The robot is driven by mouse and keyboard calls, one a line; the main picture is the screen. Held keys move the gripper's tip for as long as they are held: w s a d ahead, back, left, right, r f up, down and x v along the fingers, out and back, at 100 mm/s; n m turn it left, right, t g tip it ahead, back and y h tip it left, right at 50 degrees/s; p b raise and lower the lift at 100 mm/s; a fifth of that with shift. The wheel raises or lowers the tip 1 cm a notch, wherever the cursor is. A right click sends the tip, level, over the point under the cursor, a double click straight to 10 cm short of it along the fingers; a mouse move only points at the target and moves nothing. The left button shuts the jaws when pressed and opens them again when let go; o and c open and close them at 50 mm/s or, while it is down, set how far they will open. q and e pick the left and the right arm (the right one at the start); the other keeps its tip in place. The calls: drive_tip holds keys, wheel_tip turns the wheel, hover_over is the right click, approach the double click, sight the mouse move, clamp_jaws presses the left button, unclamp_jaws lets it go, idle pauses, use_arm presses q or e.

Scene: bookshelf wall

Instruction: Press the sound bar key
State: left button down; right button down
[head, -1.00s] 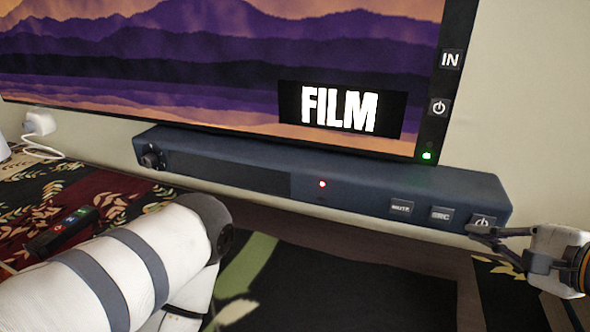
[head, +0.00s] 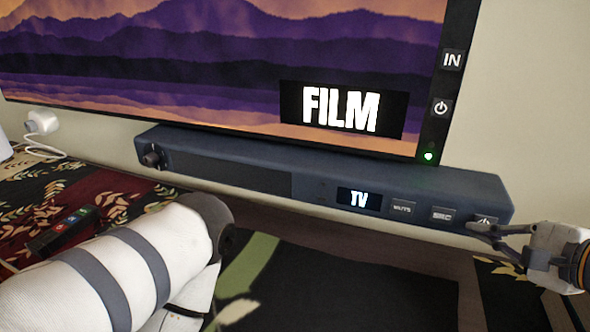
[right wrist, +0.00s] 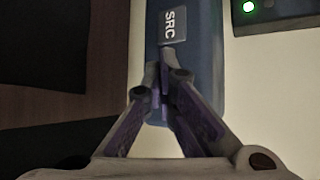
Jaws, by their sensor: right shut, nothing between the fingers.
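The dark blue sound bar (head: 240,177) lies under the television. On its front right are a MUTE key (head: 403,208), an SRC key (head: 443,214) and a power key (head: 484,221). A small display (head: 359,199) on it reads "TV". My right gripper (head: 472,228) is shut and empty, its fingertips at the power key and partly covering it. In the right wrist view the shut fingertips (right wrist: 160,68) are over the bar's end, just below the SRC key (right wrist: 173,24), and the power key is hidden. My left gripper is not in view.
The television (head: 200,70) shows "FILM", with an IN key (head: 452,59), a power key (head: 441,107) and a green light on its right edge. A remote (head: 64,231) lies on the patterned cloth at left. A white plug (head: 41,122) is on the wall.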

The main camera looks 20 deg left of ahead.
drive_tip(key=s, duration=0.7)
drive_tip(key=shift+s+d+p, duration=0.15)
drive_tip(key=shift+p, duration=0.15)
idle(1.0)
